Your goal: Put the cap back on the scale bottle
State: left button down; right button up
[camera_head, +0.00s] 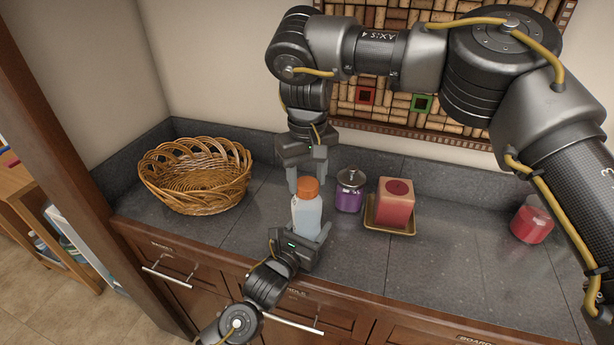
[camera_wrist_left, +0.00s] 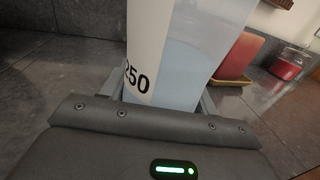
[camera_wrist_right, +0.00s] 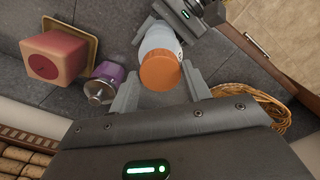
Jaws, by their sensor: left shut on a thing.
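The scale bottle (camera_head: 307,216) is pale and translucent and stands upright near the counter's front. Its printed "250" side (camera_wrist_left: 160,75) fills the left wrist view. The orange cap (camera_head: 308,188) sits at the bottle's top; I cannot tell whether it is tightened. It also shows in the right wrist view (camera_wrist_right: 160,72). My left gripper (camera_head: 310,236) is shut on the bottle's lower part from the front. My right gripper (camera_head: 306,177) comes from above and behind, its fingers (camera_wrist_right: 160,88) spread with the cap between their tips. They look open, close beside the cap.
A purple jar with a metal lid (camera_head: 349,194) stands just right of the bottle. A red candle (camera_head: 396,199) stands on a gold tray (camera_head: 383,227). A wicker basket (camera_head: 195,178) is left, and a red jar (camera_head: 532,222) far right. The counter between tray and red jar is clear.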

jog(key=o, duration=0.4)
notch_tip(320, 180, up, 8)
jog(key=shift+f, duration=0.25)
dwell(0.3)
pick_arm(q)
jog(key=shift+c, duration=1.6)
grip_release()
jog(key=shift+s, duration=0.1)
jog(key=b+v, duration=0.1)
jog(key=v, duration=0.9)
jog(key=shift+s+a+b, duration=0.2)
jog(key=shift+s+b, duration=0.1)
jog(key=shift+b, duration=0.1)
pick_arm(e)
jog(key=shift+f, duration=0.85)
